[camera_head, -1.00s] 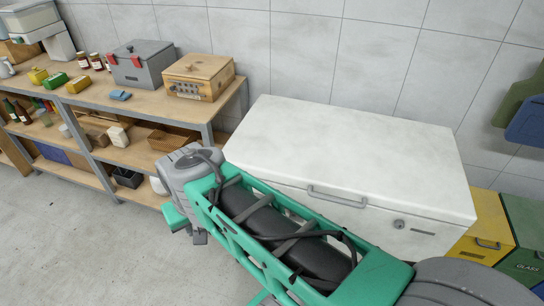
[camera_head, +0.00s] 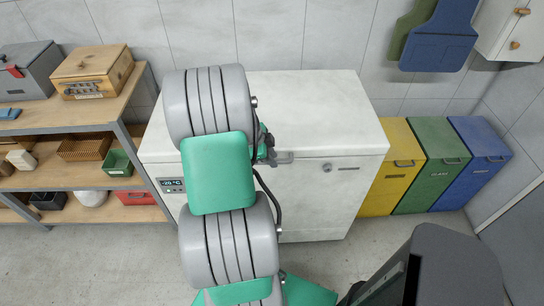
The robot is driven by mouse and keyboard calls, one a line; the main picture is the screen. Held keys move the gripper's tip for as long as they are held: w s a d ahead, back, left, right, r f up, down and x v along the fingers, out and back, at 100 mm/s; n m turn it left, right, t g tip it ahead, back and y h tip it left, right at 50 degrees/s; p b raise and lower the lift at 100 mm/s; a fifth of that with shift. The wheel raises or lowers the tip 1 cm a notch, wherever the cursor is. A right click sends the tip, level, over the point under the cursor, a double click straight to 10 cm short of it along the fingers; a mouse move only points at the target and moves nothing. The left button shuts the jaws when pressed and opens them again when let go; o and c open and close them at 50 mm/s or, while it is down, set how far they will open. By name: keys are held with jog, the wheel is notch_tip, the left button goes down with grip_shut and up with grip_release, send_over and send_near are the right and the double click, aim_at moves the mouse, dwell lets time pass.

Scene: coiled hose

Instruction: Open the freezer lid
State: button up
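A white chest freezer (camera_head: 338,195) stands against the back wall, and its white lid (camera_head: 320,110) lies flat and shut on top. The lid's grey handle (camera_head: 285,157) sits at the front edge, its left part hidden behind my arm. My arm reaches up across the left half of the freezer. My gripper (camera_head: 264,146) is mostly hidden behind my arm's grey joint, close to the handle's left end. I cannot tell whether it touches the handle or whether its fingers are open. A lock (camera_head: 327,167) and a temperature display (camera_head: 172,184) are on the freezer front.
Yellow (camera_head: 392,170), green (camera_head: 432,165) and blue bins (camera_head: 475,160) stand right of the freezer. A shelf unit (camera_head: 75,117) with boxes is on the left. Blue and green panels (camera_head: 440,35) and a white cabinet (camera_head: 510,28) hang on the wall above the bins.

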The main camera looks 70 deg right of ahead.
jog(key=shift+f, duration=0.25)
jog(key=shift+c, duration=0.4)
grip_shut()
jog(key=shift+d+r, duration=0.1)
jog(key=shift+d, duration=0.05)
dwell(0.7)
